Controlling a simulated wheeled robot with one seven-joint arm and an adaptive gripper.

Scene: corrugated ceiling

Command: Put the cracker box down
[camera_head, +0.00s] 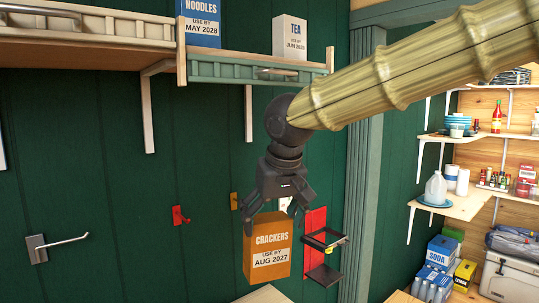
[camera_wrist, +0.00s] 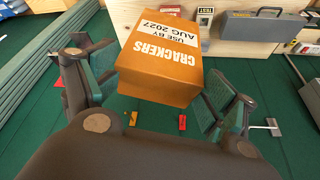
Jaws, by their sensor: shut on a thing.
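The orange cracker box (camera_head: 267,250), with a white label, hangs upright below my gripper (camera_head: 276,213) in the head view. In the wrist view the cracker box (camera_wrist: 160,62) sits between the two green-padded fingers of my gripper (camera_wrist: 158,95), which are shut on it. A pale wooden surface (camera_head: 264,295) shows at the bottom edge of the head view, just under the box. I cannot tell whether the box touches it.
A wall shelf (camera_head: 225,70) above holds a blue noodles box (camera_head: 203,22) and a white tea box (camera_head: 289,37). A red panel with a black holder (camera_head: 325,240) is right of the cracker box. Stocked shelves (camera_head: 460,207) stand at the right.

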